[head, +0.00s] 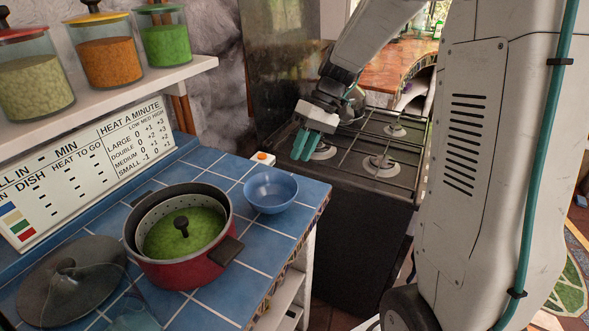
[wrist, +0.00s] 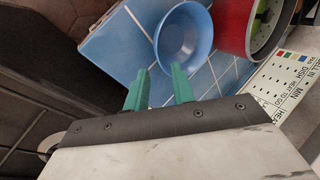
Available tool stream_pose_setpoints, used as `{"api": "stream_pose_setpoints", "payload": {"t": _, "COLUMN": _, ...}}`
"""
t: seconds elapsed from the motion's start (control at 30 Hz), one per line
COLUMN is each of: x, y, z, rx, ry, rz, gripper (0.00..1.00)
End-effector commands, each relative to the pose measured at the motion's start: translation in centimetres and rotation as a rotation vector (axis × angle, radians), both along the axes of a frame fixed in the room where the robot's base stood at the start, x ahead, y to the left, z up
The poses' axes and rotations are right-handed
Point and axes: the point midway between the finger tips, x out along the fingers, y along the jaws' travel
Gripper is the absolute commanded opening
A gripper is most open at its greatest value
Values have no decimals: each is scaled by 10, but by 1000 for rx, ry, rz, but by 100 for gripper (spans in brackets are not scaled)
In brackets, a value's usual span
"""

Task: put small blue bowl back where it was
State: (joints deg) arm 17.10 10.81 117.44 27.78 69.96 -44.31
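The small blue bowl (head: 271,190) stands upright and looks empty on the blue tiled counter (head: 220,285), near its right edge. It also shows in the wrist view (wrist: 183,42), just beyond the fingertips. My gripper (head: 305,147) is in the air over the near-left part of the stove, to the right of the bowl and apart from it. In the wrist view its two teal fingers (wrist: 160,76) are spread with an empty gap between them.
A red pot (head: 180,268) with green contents stands left of the bowl. A dark lid (head: 72,280) lies at the front left. A small white box with an orange top (head: 262,158) sits behind the bowl. Glass jars (head: 108,55) stand on a shelf above. The stove (head: 365,155) is right.

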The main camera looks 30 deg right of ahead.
Motion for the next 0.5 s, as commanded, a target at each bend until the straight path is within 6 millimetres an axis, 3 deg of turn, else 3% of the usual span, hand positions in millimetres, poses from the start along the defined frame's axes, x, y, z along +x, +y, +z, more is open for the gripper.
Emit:
{"api": "stream_pose_setpoints", "payload": {"t": 0.27, "x": -1, "y": -11, "z": 27, "rx": -9, "ry": -1, "rz": 0, "gripper": 25}}
{"api": "stream_pose_setpoints", "payload": {"t": 0.37, "x": -17, "y": -2, "z": 40, "rx": -44, "ry": 1, "rz": -3, "gripper": 25}}
{"api": "stream_pose_setpoints", "payload": {"t": 0.5, "x": -62, "y": 18, "z": 65, "rx": -142, "ry": -3, "rz": -24, "gripper": 25}}
